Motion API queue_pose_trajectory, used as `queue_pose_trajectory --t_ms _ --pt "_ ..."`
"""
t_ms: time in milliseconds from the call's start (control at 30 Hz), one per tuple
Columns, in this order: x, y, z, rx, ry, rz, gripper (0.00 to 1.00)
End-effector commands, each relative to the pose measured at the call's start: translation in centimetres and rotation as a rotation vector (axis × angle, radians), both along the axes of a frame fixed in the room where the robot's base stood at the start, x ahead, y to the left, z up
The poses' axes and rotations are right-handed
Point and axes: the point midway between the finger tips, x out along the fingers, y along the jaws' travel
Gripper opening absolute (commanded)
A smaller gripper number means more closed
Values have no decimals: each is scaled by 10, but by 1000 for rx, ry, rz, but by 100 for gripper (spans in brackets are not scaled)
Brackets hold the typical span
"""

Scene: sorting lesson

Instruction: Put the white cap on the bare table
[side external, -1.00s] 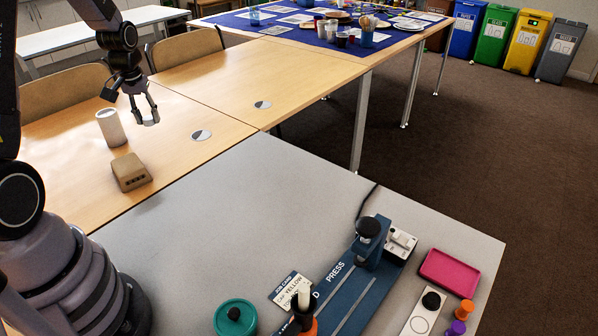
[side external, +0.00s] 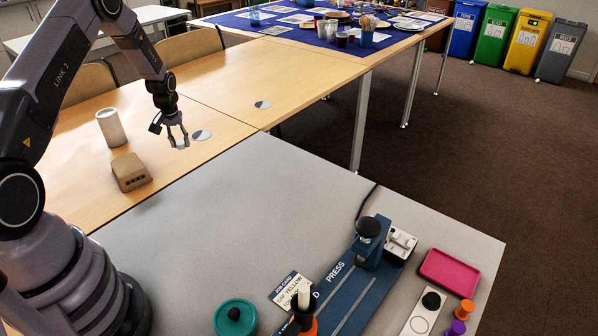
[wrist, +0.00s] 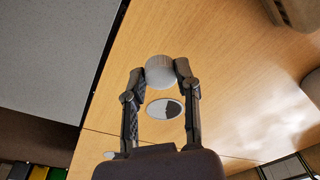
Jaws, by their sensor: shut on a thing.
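My gripper (side external: 180,145) hangs above the wooden table (side external: 230,92), near its edge with the grey bench. In the wrist view my gripper (wrist: 160,75) is shut on the white cap (wrist: 160,71), a short round piece with a ribbed side, held between the fingertips. In the side view the cap is small and partly hidden by the fingers. In the wrist view a flat grey-and-white disc (wrist: 165,109) shows on the wood, apart from the cap. In the side view two such discs lie on the table, one (side external: 201,135) just right of my gripper and one (side external: 262,105) farther right.
A white cylinder (side external: 111,128) and a brown block (side external: 131,172) stand on the wood to the left. The grey bench (side external: 230,220) carries a blue press (side external: 350,290), a teal round container (side external: 236,318) and a pink tray (side external: 450,272). Bare wood lies around the discs.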

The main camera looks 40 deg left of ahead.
Motion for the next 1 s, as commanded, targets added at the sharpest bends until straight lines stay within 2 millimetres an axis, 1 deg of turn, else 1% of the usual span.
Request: queue_pose_trajectory --t_ms 33,233,300,400,500,733,867,900,1000 --pt "4 3 -7 -1 1 0 22" --pt "12 9 -18 0 0 1 22" --pt "15 11 -25 -1 1 1 22" --pt "14 10 -41 -2 4 0 22" --pt "14 10 -51 -1 1 0 22" --pt "15 10 -51 0 0 0 22" --pt "14 10 -55 -1 1 0 22" --pt "15 10 -55 -1 1 0 34" --pt "14 10 -55 -1 1 0 47"
